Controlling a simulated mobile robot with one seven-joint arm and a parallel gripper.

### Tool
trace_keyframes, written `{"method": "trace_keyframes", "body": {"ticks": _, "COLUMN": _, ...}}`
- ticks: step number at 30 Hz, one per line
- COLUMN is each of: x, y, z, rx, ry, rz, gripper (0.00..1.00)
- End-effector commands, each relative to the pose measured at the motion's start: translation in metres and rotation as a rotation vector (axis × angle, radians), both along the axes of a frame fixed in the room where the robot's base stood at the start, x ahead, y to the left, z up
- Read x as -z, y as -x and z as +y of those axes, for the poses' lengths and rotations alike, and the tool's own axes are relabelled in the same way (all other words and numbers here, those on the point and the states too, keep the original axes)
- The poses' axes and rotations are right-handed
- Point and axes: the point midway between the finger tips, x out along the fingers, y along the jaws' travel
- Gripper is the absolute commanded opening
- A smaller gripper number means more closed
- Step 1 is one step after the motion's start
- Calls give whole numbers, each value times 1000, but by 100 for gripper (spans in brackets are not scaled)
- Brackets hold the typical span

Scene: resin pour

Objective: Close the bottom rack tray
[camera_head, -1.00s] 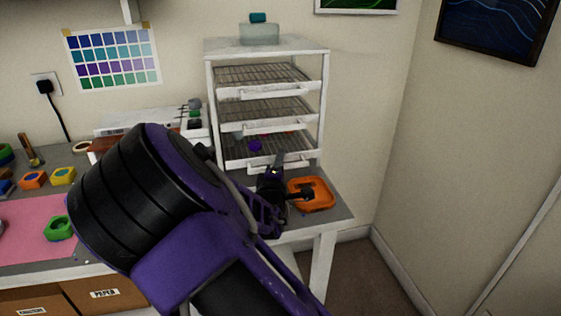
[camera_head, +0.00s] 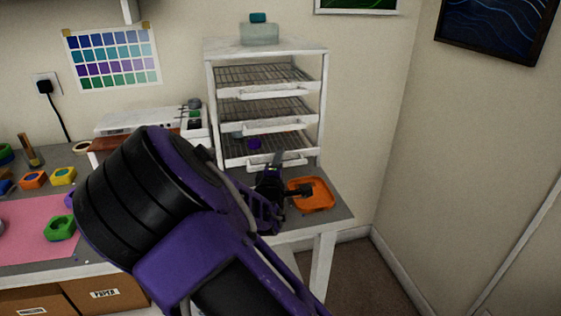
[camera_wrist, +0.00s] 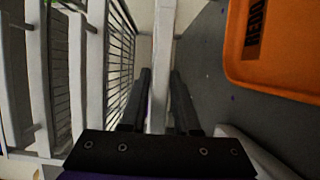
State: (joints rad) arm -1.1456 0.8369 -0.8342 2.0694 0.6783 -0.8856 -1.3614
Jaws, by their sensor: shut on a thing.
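The white drying rack (camera_head: 322,110) stands on the bench and holds three wire trays with white fronts. The bottom rack tray (camera_head: 238,152) carries a small purple piece (camera_head: 255,143). Its front looks nearly in line with the tray fronts above; any small gap is hard to judge. My gripper (camera_head: 278,162) is at the bottom tray's front, partly hidden by my arm. In the wrist view my gripper (camera_wrist: 160,95) has its two dark fingers on either side of a white bar (camera_wrist: 161,50), apparently the bottom tray's handle, and is shut on it.
An orange tray (camera_head: 325,205) lies on the bench just right of my gripper and also fills the upper right of the wrist view (camera_wrist: 285,80). A lidded container (camera_head: 259,34) stands on the rack. Small coloured moulds (camera_head: 62,176) and a pink mat (camera_head: 25,215) are at left.

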Motion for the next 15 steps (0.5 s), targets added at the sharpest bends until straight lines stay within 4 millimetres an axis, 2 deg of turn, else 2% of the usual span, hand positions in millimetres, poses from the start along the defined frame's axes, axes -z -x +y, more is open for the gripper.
{"method": "trace_keyframes", "body": {"ticks": 3, "x": -5, "y": -19, "z": 6, "rx": -2, "ry": -3, "rz": -12, "gripper": 0}}
{"method": "trace_keyframes", "body": {"ticks": 6, "x": -4, "y": -28, "z": 9, "rx": -3, "ry": -3, "rz": -10, "gripper": 0}}
{"method": "trace_keyframes", "body": {"ticks": 15, "x": -5, "y": -30, "z": 10, "rx": -3, "ry": -4, "rz": -11, "gripper": 0}}
